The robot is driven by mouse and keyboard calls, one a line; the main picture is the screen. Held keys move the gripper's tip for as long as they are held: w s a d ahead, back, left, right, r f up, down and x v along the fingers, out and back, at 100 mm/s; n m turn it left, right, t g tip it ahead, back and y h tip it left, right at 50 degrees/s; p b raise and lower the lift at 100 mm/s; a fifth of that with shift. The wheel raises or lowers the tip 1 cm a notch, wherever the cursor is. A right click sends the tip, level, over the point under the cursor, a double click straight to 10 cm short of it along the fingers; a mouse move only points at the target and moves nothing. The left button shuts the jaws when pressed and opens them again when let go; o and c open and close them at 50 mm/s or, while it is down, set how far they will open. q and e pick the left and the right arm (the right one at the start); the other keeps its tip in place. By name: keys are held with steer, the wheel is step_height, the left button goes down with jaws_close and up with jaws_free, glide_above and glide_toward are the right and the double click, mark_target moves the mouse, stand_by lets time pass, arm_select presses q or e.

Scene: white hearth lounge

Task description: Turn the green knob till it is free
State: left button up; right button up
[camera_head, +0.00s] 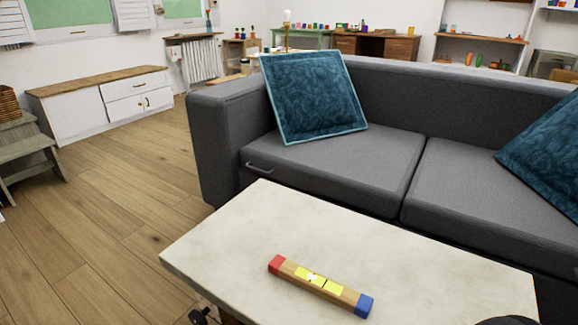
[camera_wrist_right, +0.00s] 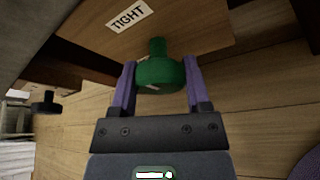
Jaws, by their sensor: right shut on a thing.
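The green knob (camera_wrist_right: 160,72) is in the middle of the right wrist view, with a narrower stem at its upper end close to a wooden panel. My right gripper (camera_wrist_right: 160,66) is shut on it, one purple finger on each side. A label reading "TIGHT" (camera_wrist_right: 129,15) is on the wooden panel (camera_wrist_right: 185,25) above the knob. The green knob does not show in the head view. My left gripper is in neither view.
A pale tabletop (camera_head: 225,230) carries a wooden spirit level (camera_head: 300,276) with red and blue ends. A grey sofa (camera_head: 330,165) stands behind the table. Wooden floor (camera_head: 110,220) is clear at left.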

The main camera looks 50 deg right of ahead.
steer(key=n+g, duration=0.1)
steer(key=n, duration=0.1)
steer(key=shift+n+g, duration=0.3)
steer(key=shift+g, duration=0.1)
steer(key=shift+n+g, duration=0.3)
steer(key=shift+n, duration=0.1)
steer(key=shift+n+b, duration=0.3)
steer(key=shift+n, duration=0.1)
steer(key=shift+g, duration=0.4)
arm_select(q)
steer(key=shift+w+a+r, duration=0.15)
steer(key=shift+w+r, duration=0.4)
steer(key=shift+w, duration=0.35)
arm_select(e)
steer(key=shift+n, duration=0.3)
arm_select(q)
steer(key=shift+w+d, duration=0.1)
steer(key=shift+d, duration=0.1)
arm_select(e)
steer(key=o, duration=1.3)
